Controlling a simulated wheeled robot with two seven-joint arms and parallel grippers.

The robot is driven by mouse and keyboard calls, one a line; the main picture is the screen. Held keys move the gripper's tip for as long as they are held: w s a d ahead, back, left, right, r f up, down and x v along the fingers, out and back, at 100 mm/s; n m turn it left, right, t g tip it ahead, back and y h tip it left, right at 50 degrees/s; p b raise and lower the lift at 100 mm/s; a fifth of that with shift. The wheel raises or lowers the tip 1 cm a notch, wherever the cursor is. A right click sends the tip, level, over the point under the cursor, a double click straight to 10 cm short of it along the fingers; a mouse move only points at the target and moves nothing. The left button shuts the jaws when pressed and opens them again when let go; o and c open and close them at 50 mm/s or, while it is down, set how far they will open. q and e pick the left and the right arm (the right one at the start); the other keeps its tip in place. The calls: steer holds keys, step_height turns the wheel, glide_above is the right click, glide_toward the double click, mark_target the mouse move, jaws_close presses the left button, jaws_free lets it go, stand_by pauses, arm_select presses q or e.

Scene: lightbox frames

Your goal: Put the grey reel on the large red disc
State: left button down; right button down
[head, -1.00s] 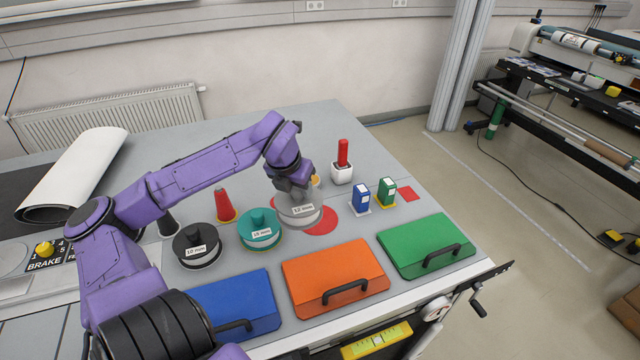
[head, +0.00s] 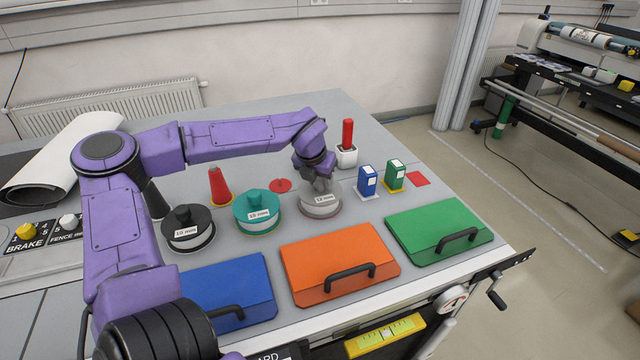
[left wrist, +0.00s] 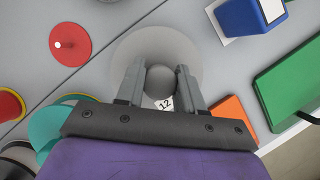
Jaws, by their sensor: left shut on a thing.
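The grey reel (head: 320,207), labelled 12 mm, is at the right end of the row of reels, upright. It also shows in the left wrist view (left wrist: 190,48). My left gripper (head: 318,180) is shut on its knob from above; both fingers flank the round knob in the left wrist view (left wrist: 160,85). My right gripper is not in view.
A teal reel (head: 257,222) and a black reel (head: 188,236) stand to the left. A small red knobbed disc (head: 280,185) lies behind. Blue (head: 367,180) and green (head: 395,175) boxes stand right; orange (head: 335,270) and green (head: 432,230) cases lie in front.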

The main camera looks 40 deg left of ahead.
arm_select(q)
steer(key=c, duration=0.7)
jaws_free()
steer(key=shift+r, duration=0.15)
steer(key=b+v, duration=0.2)
steer(key=v, duration=1)
